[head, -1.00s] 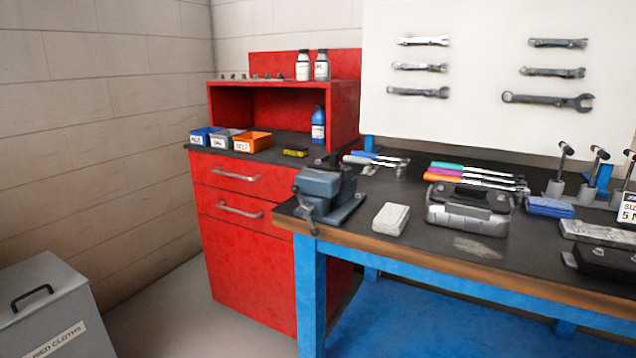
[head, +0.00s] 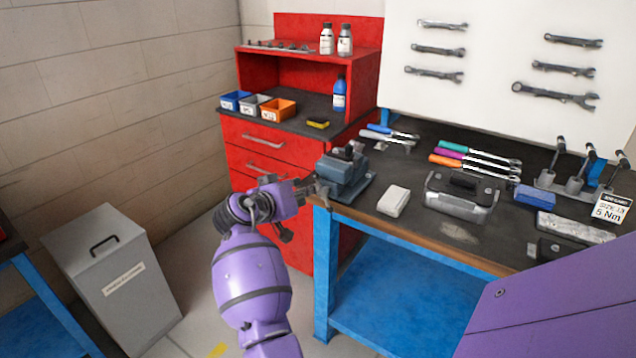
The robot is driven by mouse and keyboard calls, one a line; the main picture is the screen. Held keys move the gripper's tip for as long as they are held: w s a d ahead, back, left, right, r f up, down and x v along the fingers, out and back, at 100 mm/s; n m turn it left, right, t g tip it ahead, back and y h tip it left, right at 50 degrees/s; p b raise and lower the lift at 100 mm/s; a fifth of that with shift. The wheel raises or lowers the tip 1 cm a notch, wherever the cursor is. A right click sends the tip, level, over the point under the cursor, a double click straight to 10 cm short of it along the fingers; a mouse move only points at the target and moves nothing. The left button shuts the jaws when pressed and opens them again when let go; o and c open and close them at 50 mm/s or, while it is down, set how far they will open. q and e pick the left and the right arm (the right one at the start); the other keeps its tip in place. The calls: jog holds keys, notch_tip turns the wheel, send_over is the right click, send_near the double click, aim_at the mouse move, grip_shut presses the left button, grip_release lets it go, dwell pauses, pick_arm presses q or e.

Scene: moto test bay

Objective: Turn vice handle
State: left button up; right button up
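The grey-blue vice (head: 345,172) is mounted at the left front corner of the workbench in the head view. Its dark handle (head: 322,194) hangs on the vice's left side and is partly hidden. My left arm, purple with dark bands, rises from the bottom. My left gripper (head: 302,208) is just left of the handle, close to it in the picture. Whether it touches the handle, and whether its fingers are open or shut, I cannot tell. My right gripper is not in view.
A white box (head: 393,200) and a grey case (head: 461,196) lie on the workbench (head: 425,225) right of the vice. A red cabinet (head: 300,238) stands behind my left arm. A grey bin (head: 120,272) stands left. A purple panel fills the lower right.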

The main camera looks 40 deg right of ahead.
aim_at(324, 192)
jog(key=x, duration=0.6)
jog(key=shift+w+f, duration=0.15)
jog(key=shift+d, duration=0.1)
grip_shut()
